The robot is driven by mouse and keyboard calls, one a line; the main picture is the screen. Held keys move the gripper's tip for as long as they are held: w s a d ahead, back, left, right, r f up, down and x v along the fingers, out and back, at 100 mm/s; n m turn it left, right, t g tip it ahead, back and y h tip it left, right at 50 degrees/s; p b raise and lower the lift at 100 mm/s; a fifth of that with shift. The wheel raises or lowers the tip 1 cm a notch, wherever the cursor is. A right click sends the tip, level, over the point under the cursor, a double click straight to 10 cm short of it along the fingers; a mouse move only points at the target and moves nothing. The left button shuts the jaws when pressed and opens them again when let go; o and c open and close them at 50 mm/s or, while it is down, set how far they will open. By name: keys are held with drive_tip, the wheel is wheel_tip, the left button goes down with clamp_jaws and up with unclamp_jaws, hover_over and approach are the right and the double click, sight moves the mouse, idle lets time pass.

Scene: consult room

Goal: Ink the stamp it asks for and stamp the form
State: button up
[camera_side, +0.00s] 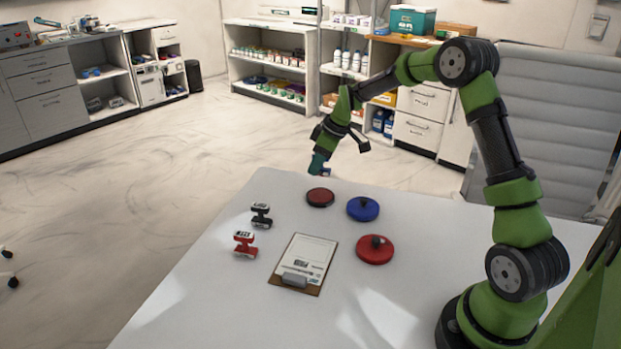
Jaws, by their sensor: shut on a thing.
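My gripper (320,164) is shut on a small blue thing (326,171), most likely a stamp, above the table's far edge. It is small and partly hidden by the fingers. A black stamp (261,214) and a red stamp (245,243) stand on the left of the table. The form (306,258) lies on a brown clipboard (294,285) with a grey clip; its print is too small to read. A dark red round pad (320,197) without a knob lies below my gripper in the picture. A blue round pad (363,209) and a red round pad (375,250) carry dark knobs.
The white table (215,301) is clear at its front and left. A grey chair (551,120) stands behind the table at the right. Shelves with bottles (266,62) and drawer cabinets (45,90) stand well back across the floor.

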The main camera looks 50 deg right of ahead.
drive_tip(key=shift+r, duration=0.3)
drive_tip(key=s+a+n+y, duration=0.25)
drive_tip(key=s+a, duration=0.25)
drive_tip(key=a, duration=0.5)
drive_tip(key=n+g, duration=0.2)
drive_tip(key=n, duration=0.4)
hover_over(301, 254)
drive_tip(key=d, duration=0.1)
drive_tip(key=f, duration=0.2)
drive_tip(key=shift+n, duration=0.25)
drive_tip(key=shift+s+d+f, duration=0.1)
drive_tip(key=shift+s+f, duration=0.05)
drive_tip(key=shift+f, duration=1.3)
drive_tip(key=shift+s+d+f, duration=0.1)
drive_tip(key=shift+f, duration=1.3)
drive_tip(key=shift+f, duration=0.55)
wheel_tip(301, 254, up, 7)
